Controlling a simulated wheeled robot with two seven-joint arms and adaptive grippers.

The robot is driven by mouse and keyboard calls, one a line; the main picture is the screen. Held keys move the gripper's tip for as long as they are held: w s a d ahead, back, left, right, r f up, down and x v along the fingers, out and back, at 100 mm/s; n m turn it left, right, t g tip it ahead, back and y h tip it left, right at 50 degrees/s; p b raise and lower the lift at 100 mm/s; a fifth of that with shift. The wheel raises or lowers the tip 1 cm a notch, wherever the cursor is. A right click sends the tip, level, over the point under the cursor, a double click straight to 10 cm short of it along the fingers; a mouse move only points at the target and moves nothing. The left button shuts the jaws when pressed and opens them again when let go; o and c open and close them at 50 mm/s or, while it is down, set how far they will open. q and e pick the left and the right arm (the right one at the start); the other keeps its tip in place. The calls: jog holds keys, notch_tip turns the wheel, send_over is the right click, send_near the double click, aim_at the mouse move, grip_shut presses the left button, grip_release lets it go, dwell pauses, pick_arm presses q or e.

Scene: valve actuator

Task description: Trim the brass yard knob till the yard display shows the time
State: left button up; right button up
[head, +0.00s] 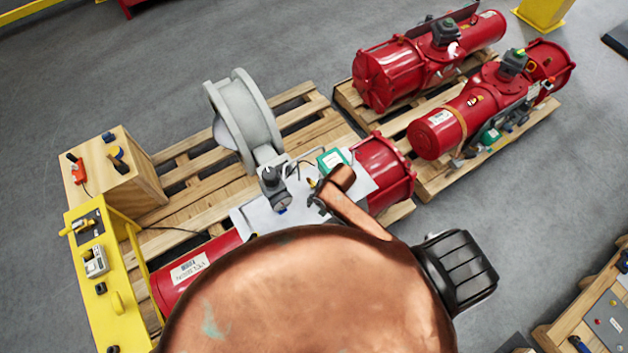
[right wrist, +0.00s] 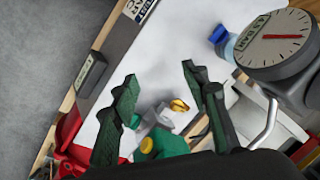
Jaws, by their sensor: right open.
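My right gripper (right wrist: 158,72) is open, its two dark fingers spread apart in the right wrist view. A small brass-coloured knob (right wrist: 179,105) shows in the gap between them, on or beside a grey block; I cannot tell its distance from the fingers or whether it is the yard knob. In the head view my copper-coloured right arm reaches over the middle red actuator, and the gripper (head: 317,197) is small and partly hidden there. A round gauge (right wrist: 275,40) with a red needle stands right of the fingers. I cannot identify the yard display. My left gripper is out of view.
A green part (right wrist: 163,142) and a white sheet (right wrist: 165,45) lie close around the fingers. The red actuator (head: 382,172) lies on a wooden pallet (head: 190,212). A yellow panel (head: 93,305) and wooden box (head: 115,165) stand at left, more red actuators (head: 440,130) at upper right.

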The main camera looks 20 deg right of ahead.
jog(key=w+f+m+g+h, duration=0.1)
jog(key=w+f+m, duration=0.1)
jog(key=w+m, duration=0.45)
jog(key=m+g+h, duration=0.1)
jog(key=m, duration=0.2)
send_over(314, 183)
jog(key=shift+s+a+r, duration=0.15)
jog(key=shift+a+r, duration=0.05)
jog(key=shift+r, duration=0.05)
jog(key=shift+d+f, duration=0.1)
notch_tip(314, 183, down, 8)
jog(key=shift+r, duration=0.25)
grip_shut()
